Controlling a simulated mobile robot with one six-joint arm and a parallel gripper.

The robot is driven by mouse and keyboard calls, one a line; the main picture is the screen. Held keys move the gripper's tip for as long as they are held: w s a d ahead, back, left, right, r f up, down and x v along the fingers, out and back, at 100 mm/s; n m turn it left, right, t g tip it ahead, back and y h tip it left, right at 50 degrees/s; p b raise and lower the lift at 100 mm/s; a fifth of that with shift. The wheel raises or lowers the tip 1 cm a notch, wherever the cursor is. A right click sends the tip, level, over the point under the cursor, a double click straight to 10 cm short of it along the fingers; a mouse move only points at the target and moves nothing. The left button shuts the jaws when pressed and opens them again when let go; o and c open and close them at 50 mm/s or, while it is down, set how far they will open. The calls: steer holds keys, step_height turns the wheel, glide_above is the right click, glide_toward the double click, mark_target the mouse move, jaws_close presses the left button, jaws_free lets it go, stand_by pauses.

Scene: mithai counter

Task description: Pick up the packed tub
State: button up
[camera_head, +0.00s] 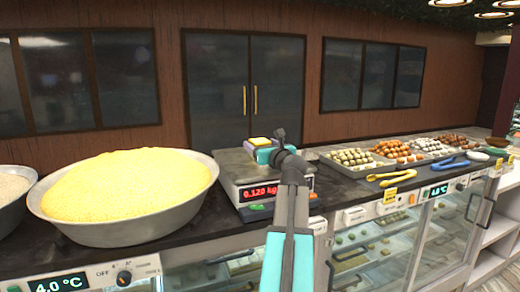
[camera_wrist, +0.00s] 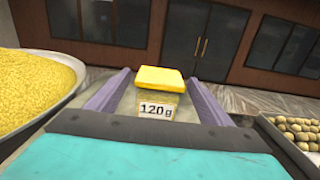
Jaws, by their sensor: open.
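The packed tub (camera_wrist: 157,91) has a yellow lid and a label reading "120 g". In the wrist view it sits between the two spread fingers of my gripper (camera_wrist: 154,95), with a gap visible on each side. In the head view the tub's yellow lid (camera_head: 259,141) shows above the weighing scale (camera_head: 236,170), just beyond my gripper (camera_head: 264,152). The scale's red display reads 0.120 kg. My gripper is open, and its body and arm hide the tub's lower part and some of the scale in the head view.
A wide metal bowl (camera_head: 140,232) heaped with yellow grains stands left of the scale. Sweet trays (camera_head: 362,171) line the counter to the right, with yellow tongs (camera_head: 392,176) and blue tongs (camera_head: 452,163) in front. The dark counter (camera_head: 340,190) just right of the scale is clear.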

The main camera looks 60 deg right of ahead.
mark_target(256, 141)
stand_by(0.3)
steer(key=shift+p+x, duration=0.95)
steer(key=shift+x, duration=0.95)
steer(key=shift+w+d, duration=0.4)
steer(key=shift+w, duration=0.2)
steer(key=c, duration=1.3)
steer(key=shift+r, duration=0.1)
steer(key=shift+r+b, duration=0.45)
steer(key=shift+r, duration=1.2)
steer(key=s+a+b, duration=0.1)
steer(key=s+a, duration=0.2)
steer(key=a, duration=0.1)
steer(key=s+a+r+b, duration=0.1)
steer(key=s+a, duration=0.2)
steer(key=a, duration=0.1)
steer(key=s+a+b, duration=0.1)
steer(key=s+a, duration=0.3)
steer(key=shift+s+a+r+b, duration=0.15)
steer(key=shift+r+b, duration=0.15)
